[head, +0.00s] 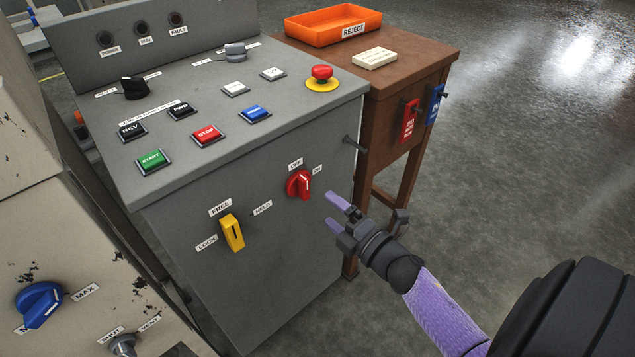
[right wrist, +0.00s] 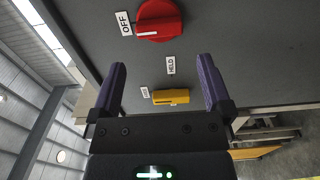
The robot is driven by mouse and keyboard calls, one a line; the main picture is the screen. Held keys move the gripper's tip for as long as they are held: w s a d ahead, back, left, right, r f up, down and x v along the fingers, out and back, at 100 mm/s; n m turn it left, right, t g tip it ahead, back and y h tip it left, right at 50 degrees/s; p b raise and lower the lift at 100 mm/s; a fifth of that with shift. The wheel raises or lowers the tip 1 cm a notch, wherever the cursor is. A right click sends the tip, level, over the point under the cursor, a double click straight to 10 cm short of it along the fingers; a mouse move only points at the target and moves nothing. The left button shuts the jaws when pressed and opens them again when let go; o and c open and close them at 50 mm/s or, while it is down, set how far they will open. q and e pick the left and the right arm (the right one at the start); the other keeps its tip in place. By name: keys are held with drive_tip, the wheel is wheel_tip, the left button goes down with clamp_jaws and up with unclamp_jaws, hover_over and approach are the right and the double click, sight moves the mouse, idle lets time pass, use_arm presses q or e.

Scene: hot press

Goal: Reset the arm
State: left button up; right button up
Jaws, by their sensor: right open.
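My right gripper (head: 334,213) is open and empty, with purple fingers, in front of the grey control cabinet (head: 275,255) in the head view. It is to the right of and a little below the red rotary switch (head: 299,185), labelled OFF and ON, and apart from it. The right wrist view shows the open fingers (right wrist: 162,88) with the red switch (right wrist: 158,20) beyond them and the yellow handle (right wrist: 171,97) between them in the picture. That yellow handle (head: 232,233) sits by the labels FREE, LOCK and HELD. My left gripper is not in view.
A brown table (head: 420,70) right of the cabinet bears an orange REJECT tray (head: 333,22) and a pale block (head: 374,58). Red (head: 410,120) and blue (head: 436,104) tags hang on its side. A dark peg (head: 354,145) sticks out of the cabinet. Floor at right is clear.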

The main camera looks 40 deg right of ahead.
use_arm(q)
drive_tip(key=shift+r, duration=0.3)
use_arm(e)
drive_tip(key=shift+s+d, duration=0.1)
drive_tip(key=shift+s, duration=0.95)
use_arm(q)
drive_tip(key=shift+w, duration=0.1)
